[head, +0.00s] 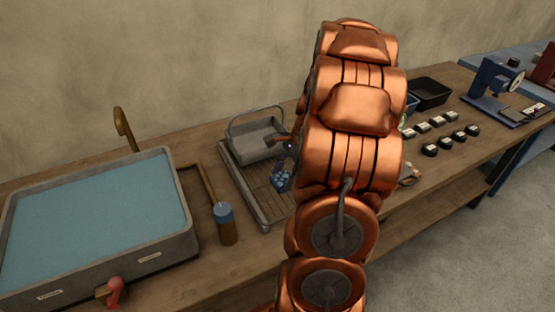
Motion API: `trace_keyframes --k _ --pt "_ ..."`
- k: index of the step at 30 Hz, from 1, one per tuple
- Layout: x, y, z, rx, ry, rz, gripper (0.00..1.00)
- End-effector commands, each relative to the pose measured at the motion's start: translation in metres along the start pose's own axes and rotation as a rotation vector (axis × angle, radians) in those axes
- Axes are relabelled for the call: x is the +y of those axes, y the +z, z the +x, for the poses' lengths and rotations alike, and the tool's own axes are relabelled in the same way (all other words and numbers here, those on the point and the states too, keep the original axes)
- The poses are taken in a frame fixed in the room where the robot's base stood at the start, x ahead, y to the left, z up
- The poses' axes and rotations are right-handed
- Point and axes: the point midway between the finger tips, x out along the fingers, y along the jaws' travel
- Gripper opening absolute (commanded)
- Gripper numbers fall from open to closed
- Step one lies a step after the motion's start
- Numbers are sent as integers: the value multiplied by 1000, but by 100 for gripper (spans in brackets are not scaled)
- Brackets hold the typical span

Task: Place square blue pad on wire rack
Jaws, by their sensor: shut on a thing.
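A small blue pad (281,181) with a patterned face shows just left of my copper-coloured arm, over the right part of the wire rack (257,184). The rack lies in a grey frame on the bench, right of the water tub. My gripper (286,166) is mostly hidden behind my arm; a small part shows at the pad's upper edge. It is shut on the blue pad. I cannot tell whether the pad touches the rack wires.
A grey wire-handled basin (256,138) sits at the rack's back. A tub of blue water (95,232), a blue-topped cylinder (225,224) and a brass tap (124,128) stand left. Right are a black bin (429,94), several dark-and-white pieces (437,120) and a blue press (492,82).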

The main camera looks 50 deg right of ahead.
Motion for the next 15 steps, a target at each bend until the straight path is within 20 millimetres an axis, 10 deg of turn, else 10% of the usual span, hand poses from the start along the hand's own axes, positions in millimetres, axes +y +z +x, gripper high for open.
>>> trace_keyframes --k 15 --pt "-69 -22 -4 0 -2 2 25"
